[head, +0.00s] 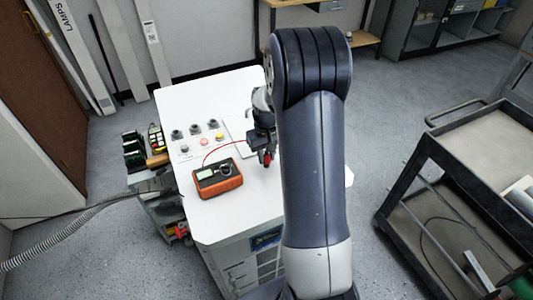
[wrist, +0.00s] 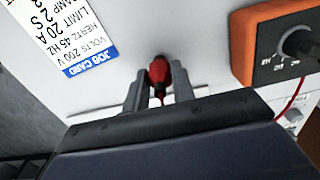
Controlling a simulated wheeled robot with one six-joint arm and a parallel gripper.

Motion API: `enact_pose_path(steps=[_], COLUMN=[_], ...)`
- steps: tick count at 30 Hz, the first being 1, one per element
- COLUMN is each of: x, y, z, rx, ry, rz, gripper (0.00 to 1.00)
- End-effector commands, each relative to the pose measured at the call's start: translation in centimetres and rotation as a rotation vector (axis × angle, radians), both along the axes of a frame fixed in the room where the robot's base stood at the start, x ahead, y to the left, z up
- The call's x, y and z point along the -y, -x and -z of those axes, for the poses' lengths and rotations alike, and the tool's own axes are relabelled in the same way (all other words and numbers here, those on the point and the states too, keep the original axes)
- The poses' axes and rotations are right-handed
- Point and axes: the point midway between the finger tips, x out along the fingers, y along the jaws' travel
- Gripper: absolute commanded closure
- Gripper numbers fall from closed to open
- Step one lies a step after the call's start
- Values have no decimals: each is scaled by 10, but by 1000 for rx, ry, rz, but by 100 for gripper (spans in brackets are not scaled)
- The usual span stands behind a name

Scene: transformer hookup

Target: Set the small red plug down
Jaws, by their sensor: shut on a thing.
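The small red plug (wrist: 159,72) is between the two fingertips of my gripper (wrist: 158,82) in the wrist view, with the white worktop behind it. My gripper is shut on it. In the head view the red plug (head: 267,158) shows at the tip of my gripper (head: 265,150), over the right part of the white cabinet top (head: 258,205). Whether the plug touches the surface is hard to tell. A thin red lead runs from the orange meter (head: 217,181) toward my gripper. The meter also shows at the right of the wrist view (wrist: 262,48).
A job card (wrist: 62,30) lies left of the plug in the wrist view. Knobs and buttons (head: 205,141) sit on the cabinet top behind the meter. A dark cart (head: 470,185) stands on the right. The cabinet top in front of my gripper is clear.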

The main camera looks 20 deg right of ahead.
Motion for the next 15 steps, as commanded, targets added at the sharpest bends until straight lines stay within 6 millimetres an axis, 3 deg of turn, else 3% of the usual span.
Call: enact_pose_path(steps=[8, 9, 15], x=[0, 0, 0], y=[0, 0, 0], z=[4, 3, 3], rx=[0, 0, 0], ry=[0, 0, 0], rz=[0, 0, 0], gripper=[100, 74, 58])
